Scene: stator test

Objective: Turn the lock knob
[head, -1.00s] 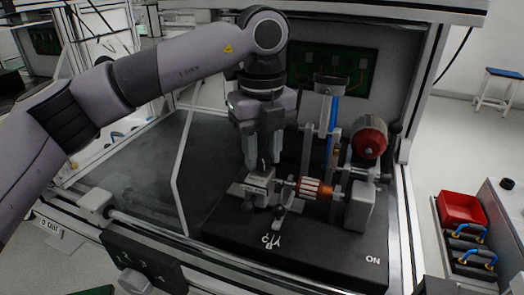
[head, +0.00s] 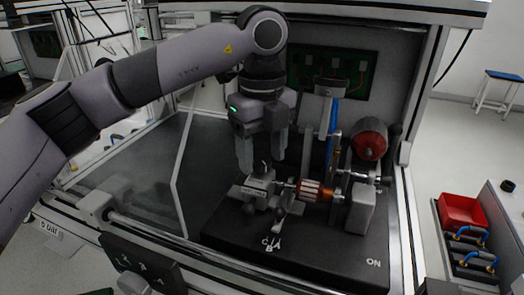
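My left gripper (head: 261,150) points down from its arm over the front part of the dark test bench. Its two fingers are apart with nothing seen between them. Just below the fingertips is a grey block (head: 258,190) with a small dark knob (head: 262,168) on top. The knob appears apart from the fingers. I cannot tell for sure that it is the lock knob. In front of the block is a small grey lever (head: 279,211) near letter markings. An orange-and-silver stator part (head: 312,190) sits right of the block. My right gripper is not in view.
A grey upright fixture (head: 325,110) and a red rounded motor (head: 369,140) stand right of the gripper. A frame post (head: 408,220) bounds the bench at right. A panel with a knob (head: 134,281) is at lower left.

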